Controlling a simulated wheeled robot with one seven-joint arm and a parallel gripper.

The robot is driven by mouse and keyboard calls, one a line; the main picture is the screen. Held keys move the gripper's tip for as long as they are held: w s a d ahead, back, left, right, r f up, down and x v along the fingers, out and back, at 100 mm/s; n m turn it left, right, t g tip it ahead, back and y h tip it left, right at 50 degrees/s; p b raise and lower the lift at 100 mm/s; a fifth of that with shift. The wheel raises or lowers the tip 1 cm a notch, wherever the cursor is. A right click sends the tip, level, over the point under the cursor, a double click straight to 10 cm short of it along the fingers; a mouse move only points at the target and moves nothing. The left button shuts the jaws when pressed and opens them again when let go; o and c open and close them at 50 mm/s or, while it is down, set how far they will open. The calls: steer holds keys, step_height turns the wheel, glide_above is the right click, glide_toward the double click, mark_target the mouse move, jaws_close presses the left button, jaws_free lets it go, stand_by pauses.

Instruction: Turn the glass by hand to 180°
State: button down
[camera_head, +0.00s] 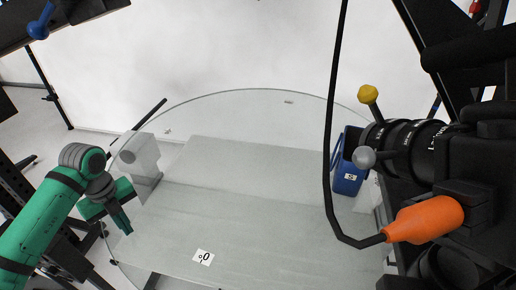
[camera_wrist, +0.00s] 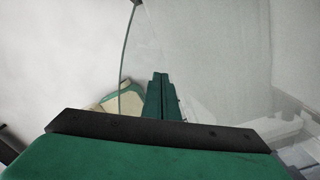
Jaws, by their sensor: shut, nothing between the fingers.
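The round clear glass turntable (camera_head: 260,215) fills the middle of the head view. A white label reading 0° (camera_head: 203,257) shows near its front edge. My green gripper (camera_head: 127,229) is at the left side of the glass, pointing down over or beside the rim; I cannot tell whether it touches. In the wrist view my gripper (camera_wrist: 161,78) has its two fingers together with nothing between them. The curved glass edge (camera_wrist: 124,60) runs just left of the fingers there. No 180° label can be made out.
A camera with a large lens (camera_head: 405,140) and an orange-handled part (camera_head: 425,218) stand at the right, with a black cable (camera_head: 328,130) hanging over the glass. A blue bin (camera_head: 349,172) is by the right rim. A dark frame (camera_head: 60,25) is at upper left.

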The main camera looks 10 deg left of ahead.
steer(key=shift+w+a+f, duration=0.15)
steer(key=shift+w+a, duration=1.1)
steer(key=shift+w, duration=0.1)
steer(key=shift+a, duration=0.1)
steer(key=shift+w, duration=0.15)
steer(key=shift+w, duration=0.15)
steer(key=shift+w+a, duration=0.4)
steer(key=shift+a, duration=0.45)
steer(key=shift+w+a, duration=0.5)
